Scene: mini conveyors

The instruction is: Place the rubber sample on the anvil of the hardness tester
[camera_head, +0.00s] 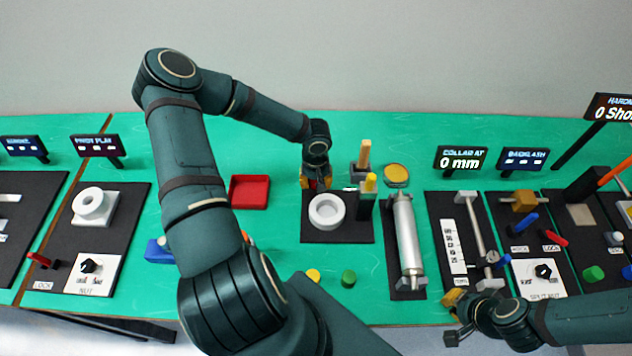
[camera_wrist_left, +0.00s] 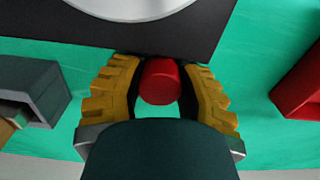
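My left gripper (camera_head: 316,184) is by the back edge of the black board with the white ring. In the left wrist view its yellow fingers (camera_wrist_left: 160,75) are closed around a small red cylinder (camera_wrist_left: 160,82), with the dark pads against its sides. Whether this cylinder is the rubber sample, no label tells. The hardness tester (camera_head: 588,187) stands at the far right under a sign reading "0 Sho", with a tan square plate (camera_head: 580,215), apparently the anvil, bare at its foot. My right gripper (camera_head: 456,318) is low at the front right; its fingers are too unclear to read.
A white ring (camera_head: 327,210) sits on a black board, with upright wooden and yellow-topped pieces beside it. A red tray (camera_head: 250,192) is to the left. A metal roller (camera_head: 404,235) and a slide rig (camera_head: 478,225) lie between left gripper and tester. A green cylinder (camera_head: 349,278) stands in front.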

